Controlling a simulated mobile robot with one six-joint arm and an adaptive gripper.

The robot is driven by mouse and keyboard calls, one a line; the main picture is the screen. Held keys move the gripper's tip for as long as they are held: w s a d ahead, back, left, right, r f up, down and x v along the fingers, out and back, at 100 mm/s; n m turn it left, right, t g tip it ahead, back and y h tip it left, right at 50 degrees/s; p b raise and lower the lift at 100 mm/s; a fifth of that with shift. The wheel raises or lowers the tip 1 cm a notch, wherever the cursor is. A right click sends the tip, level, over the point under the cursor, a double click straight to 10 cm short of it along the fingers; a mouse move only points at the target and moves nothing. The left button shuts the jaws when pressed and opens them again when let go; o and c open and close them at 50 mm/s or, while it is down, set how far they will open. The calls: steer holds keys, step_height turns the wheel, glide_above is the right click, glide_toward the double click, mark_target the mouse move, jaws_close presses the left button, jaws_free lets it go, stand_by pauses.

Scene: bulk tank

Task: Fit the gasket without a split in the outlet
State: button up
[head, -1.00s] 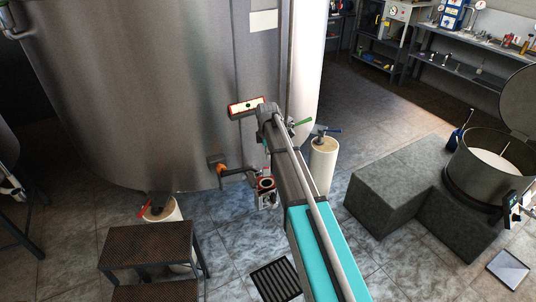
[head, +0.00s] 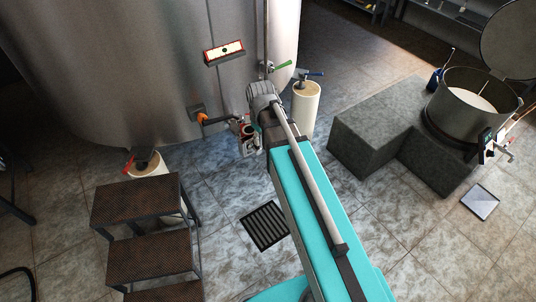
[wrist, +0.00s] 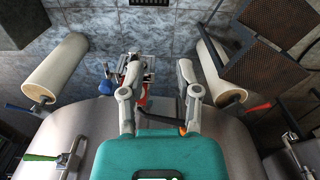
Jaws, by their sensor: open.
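The tank's outlet is the low metal fitting (head: 245,134) with a reddish ring, at the end of a pipe with an orange part (head: 201,118) in the head view. My gripper (wrist: 157,72) is open in the wrist view, with its two fingers spread. A fitting with red and pale parts (wrist: 138,76) shows between and beyond the fingers, apart from the right one. I cannot make out a gasket or any split. A small red-edged tray (head: 213,58) on the tank wall holds a pale strip with a dark spot. My wrist partly hides the outlet in the head view.
Dark steps (head: 141,204) stand at the left and a grey block (head: 370,130) at the right. A lidded pot (head: 476,100) stands on the block. Pale tank legs (head: 306,108) flank the outlet. A floor grate (head: 265,226) lies below. The tiles between are clear.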

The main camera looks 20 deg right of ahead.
steer(key=s+m, duration=0.4)
steer(key=s, duration=0.3)
steer(key=shift+s+m, duration=0.3)
steer(key=shift+s, duration=0.1)
